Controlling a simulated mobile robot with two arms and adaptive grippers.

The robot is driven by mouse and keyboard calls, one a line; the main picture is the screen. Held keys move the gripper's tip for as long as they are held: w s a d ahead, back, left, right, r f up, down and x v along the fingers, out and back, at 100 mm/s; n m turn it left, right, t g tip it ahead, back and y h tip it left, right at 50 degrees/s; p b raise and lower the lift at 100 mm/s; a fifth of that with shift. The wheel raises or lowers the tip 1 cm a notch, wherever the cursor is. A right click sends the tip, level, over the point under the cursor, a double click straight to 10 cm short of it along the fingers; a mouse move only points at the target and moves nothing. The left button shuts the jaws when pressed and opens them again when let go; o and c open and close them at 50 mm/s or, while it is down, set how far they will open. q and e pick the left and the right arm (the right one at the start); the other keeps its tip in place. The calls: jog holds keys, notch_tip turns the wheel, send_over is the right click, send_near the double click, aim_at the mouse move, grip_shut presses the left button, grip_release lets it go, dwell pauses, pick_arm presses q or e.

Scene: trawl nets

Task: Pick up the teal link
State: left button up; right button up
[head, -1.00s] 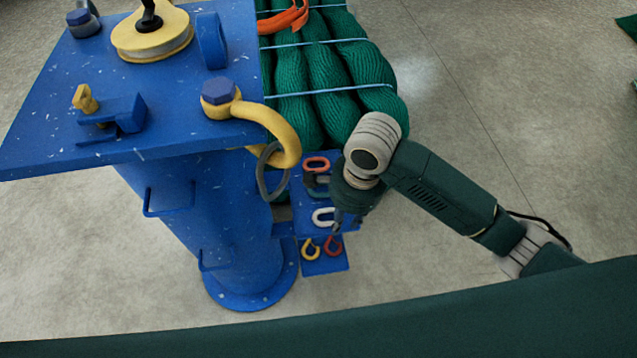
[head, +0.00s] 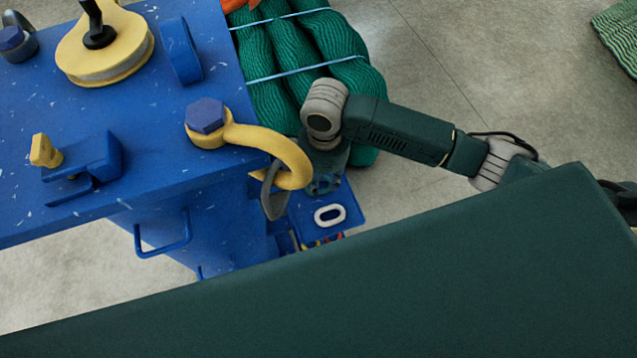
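I cannot make out the teal link for certain now; its part of the small blue tray (head: 352,212) is covered by my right gripper. My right gripper (head: 325,184) points down over the upper part of that tray, beside the big yellow shackle. Its fingers are dark and small here, so I cannot tell whether they are open or shut, or hold anything. My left gripper is not in view.
A white link (head: 329,215) lies on the tray, just below my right gripper. The yellow shackle (head: 270,147) juts from the blue bench (head: 130,182) close to its left. Green net rolls (head: 290,80) lie behind. Floor is open at right.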

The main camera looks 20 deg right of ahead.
aim_at(321, 193)
jog(key=f, duration=0.2)
jog(key=f+p, duration=0.1)
jog(key=f, duration=0.1)
jog(key=shift+w+a+f, duration=0.1)
jog(key=shift+w+f, duration=0.1)
jog(key=shift+f, duration=0.45)
jog(key=shift+c, duration=0.5)
grip_shut()
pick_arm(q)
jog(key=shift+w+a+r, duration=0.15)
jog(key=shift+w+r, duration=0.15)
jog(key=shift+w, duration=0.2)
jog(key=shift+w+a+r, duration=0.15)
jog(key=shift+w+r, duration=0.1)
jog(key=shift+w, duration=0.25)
pick_arm(e)
jog(key=shift+r, duration=0.15)
